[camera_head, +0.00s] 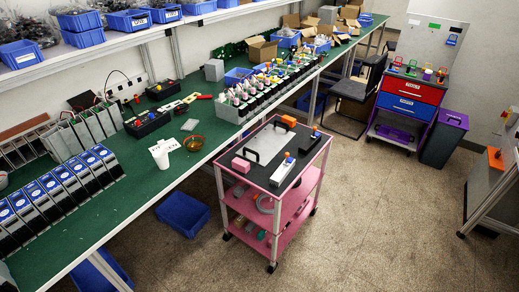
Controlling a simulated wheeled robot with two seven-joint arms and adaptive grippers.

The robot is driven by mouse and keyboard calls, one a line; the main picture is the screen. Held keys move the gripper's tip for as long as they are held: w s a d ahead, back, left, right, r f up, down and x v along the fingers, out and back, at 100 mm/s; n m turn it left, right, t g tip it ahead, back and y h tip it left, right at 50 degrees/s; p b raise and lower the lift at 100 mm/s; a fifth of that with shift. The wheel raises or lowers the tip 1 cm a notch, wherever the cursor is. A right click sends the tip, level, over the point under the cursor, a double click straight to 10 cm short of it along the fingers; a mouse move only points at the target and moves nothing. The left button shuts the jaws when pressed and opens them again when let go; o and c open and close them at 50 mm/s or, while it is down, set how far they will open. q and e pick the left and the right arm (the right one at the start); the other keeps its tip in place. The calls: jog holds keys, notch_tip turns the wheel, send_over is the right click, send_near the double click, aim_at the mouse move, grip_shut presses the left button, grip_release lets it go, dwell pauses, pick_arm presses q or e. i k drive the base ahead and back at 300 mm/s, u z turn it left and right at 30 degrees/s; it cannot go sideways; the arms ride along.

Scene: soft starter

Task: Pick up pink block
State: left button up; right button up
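A small pink block (241,164) sits on the near left corner of the dark top of a pink cart (272,187). It stands beside a black handle-shaped part (251,154). Neither my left gripper nor my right gripper shows in the head view. Nothing is seen touching the pink block.
A white device (283,170), a black box with an orange part (310,140) and an orange item (288,121) share the cart top. A long green workbench (140,194) full of devices runs along the left. A blue bin (183,213) is on the floor. Open floor (375,220) lies right of the cart.

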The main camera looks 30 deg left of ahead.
aim_at(241, 164)
jog(key=i, duration=2.15)
jog(key=u, duration=2.9)
